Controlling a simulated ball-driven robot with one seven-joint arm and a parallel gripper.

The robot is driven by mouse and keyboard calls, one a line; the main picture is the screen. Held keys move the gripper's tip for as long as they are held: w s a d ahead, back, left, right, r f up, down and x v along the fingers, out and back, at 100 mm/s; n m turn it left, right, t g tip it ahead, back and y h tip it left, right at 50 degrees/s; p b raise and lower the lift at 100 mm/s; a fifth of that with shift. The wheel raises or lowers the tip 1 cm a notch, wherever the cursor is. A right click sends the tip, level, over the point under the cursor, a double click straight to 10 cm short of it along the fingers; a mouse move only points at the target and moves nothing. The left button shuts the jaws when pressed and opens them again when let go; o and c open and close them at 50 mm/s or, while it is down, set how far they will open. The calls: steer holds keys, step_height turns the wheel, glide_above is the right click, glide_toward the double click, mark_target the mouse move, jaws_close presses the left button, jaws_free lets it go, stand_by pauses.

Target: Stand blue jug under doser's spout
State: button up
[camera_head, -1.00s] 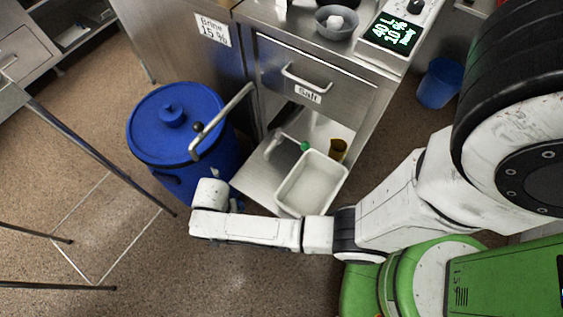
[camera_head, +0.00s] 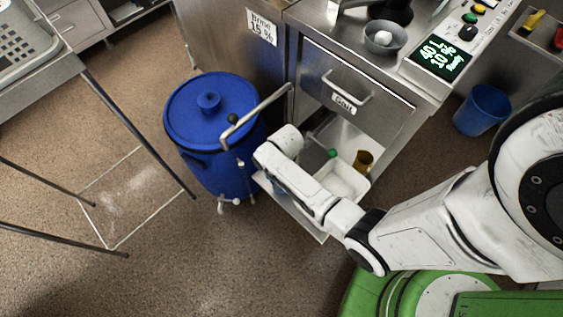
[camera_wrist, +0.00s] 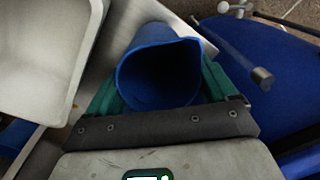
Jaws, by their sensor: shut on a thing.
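The blue jug (camera_wrist: 160,75) is in my gripper (camera_wrist: 163,92) in the wrist view, its open dark mouth facing the camera. Green fingers press on both its sides. In the head view my wrist hides the jug and fingers, beside the blue drum and over the low shelf. A control box with a lit display (camera_head: 442,55), perhaps the doser, stands on the counter. A steel pipe with a black knob (camera_head: 262,103) reaches over the drum; I cannot tell if it is the spout. A short steel tube end (camera_wrist: 262,78) shows right of the jug.
The lidded blue drum (camera_head: 205,125) with a low tap (camera_head: 238,203) stands left of the cabinet. A table frame (camera_head: 135,135) stands left. Floor in front is clear.

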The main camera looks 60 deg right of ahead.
steer(key=shift+a+f, duration=0.15)
steer(key=shift+f, duration=1.45)
steer(key=shift+f+b, duration=0.15)
steer(key=shift+b, duration=0.2)
steer(key=o, duration=0.8)
steer(key=shift+o, duration=0.2)
